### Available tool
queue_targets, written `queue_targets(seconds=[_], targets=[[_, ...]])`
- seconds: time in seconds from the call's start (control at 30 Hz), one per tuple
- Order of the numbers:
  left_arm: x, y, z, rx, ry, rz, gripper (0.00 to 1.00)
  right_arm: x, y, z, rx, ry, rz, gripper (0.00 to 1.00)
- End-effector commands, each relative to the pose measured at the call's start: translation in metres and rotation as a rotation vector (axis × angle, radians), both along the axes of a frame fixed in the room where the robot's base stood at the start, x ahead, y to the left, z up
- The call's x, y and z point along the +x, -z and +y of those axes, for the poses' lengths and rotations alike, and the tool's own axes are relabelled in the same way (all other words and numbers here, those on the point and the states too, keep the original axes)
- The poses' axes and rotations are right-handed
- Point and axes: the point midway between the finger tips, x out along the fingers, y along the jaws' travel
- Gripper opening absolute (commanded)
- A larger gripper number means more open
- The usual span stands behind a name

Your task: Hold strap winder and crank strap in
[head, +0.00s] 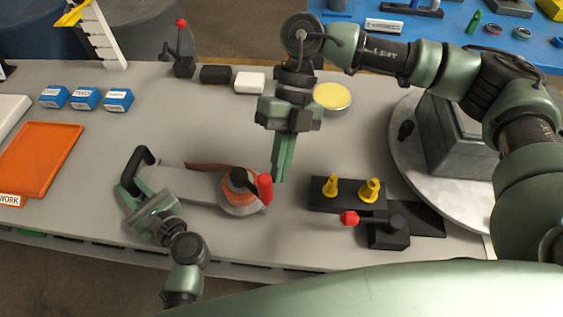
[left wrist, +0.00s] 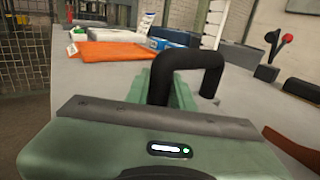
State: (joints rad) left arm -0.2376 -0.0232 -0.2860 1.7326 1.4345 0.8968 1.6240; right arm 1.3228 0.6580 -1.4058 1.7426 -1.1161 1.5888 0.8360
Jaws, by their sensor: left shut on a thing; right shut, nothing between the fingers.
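The strap winder (head: 190,184) lies on the grey bench, with a pale flat body, a black handle at its left end and an orange round drum (head: 241,204) at its right end. A crank with a red knob (head: 265,187) stands on the drum. A brown strap (head: 205,166) runs along the winder's far side. My left gripper (head: 142,187) is shut on the black handle, which also shows in the left wrist view (left wrist: 185,65). My right gripper (head: 281,172) points down above the bench, shut and empty, beside the red knob; I cannot tell whether they touch.
A black block with yellow pegs (head: 345,190) and a red-knobbed lever (head: 349,217) stand to the right. A round turntable (head: 410,165) is further right. Blue boxes (head: 85,98) and an orange tray (head: 38,160) are at the left. A yellow-topped tin (head: 332,96) stands behind my right gripper.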

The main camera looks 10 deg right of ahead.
Motion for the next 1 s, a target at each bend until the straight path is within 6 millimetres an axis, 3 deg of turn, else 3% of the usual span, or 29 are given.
queue_targets(seconds=[0.67,1.0], targets=[[0.000,-0.001,0.000,0.001,0.001,-0.001,0.00,-0.010,0.001,0.007,-0.001,0.121,-0.001,0.00],[0.000,-0.001,-0.001,0.001,0.001,-0.001,0.00,-0.027,0.001,0.024,0.000,0.366,0.001,0.00]])
